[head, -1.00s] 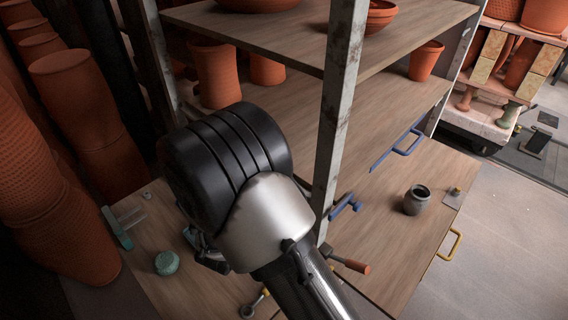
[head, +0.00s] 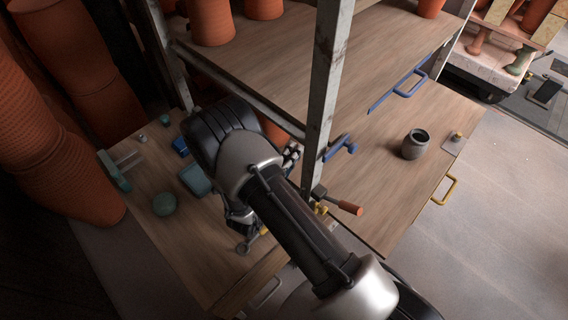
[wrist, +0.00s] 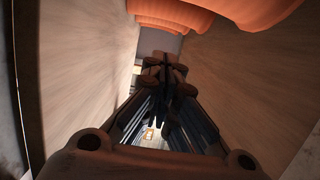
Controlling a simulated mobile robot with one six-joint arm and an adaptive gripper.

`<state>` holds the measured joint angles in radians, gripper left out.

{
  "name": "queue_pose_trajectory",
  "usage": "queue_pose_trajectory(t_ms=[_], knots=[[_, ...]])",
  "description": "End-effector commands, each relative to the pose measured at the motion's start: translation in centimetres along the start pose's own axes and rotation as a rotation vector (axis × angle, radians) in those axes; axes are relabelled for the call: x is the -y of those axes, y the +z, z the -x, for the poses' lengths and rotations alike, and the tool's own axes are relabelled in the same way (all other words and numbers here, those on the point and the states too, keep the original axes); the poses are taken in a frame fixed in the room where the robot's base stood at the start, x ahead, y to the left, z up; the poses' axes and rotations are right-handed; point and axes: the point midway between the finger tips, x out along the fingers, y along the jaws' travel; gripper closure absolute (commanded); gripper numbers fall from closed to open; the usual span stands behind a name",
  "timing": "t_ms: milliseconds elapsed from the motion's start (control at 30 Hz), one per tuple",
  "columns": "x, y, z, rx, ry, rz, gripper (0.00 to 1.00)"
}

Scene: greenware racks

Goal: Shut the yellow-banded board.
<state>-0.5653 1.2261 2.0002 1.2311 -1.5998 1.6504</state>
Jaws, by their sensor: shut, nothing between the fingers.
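The board with the yellow handle (head: 446,190) is the low wooden board (head: 385,205) at the right in the head view. It sticks out past the grey post, with the handle on its right edge. My gripper (wrist: 166,62) is shut and empty in the wrist view, between two wooden surfaces. In the head view my arm is left of the post and hides most of the gripper. I cannot tell any contact with the board.
A grey post (head: 325,90) stands beside my arm. Above is a shelf board with a blue handle (head: 410,83) and orange pots (head: 212,22). A blue clamp (head: 340,149) and an orange-handled tool (head: 345,207) are by the post. Floor (head: 500,220) at right is clear.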

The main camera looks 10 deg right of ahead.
Motion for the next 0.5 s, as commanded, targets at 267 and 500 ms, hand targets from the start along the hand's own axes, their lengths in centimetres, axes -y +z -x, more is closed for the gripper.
queue_pose_trajectory(t_ms=[267, 500], knots=[[-0.1, 3.0, -2.0, 0.002, 0.0, -0.003, 1.0], [0.0, 3.9, -2.2, 0.001, 0.0, 0.0, 1.0]])
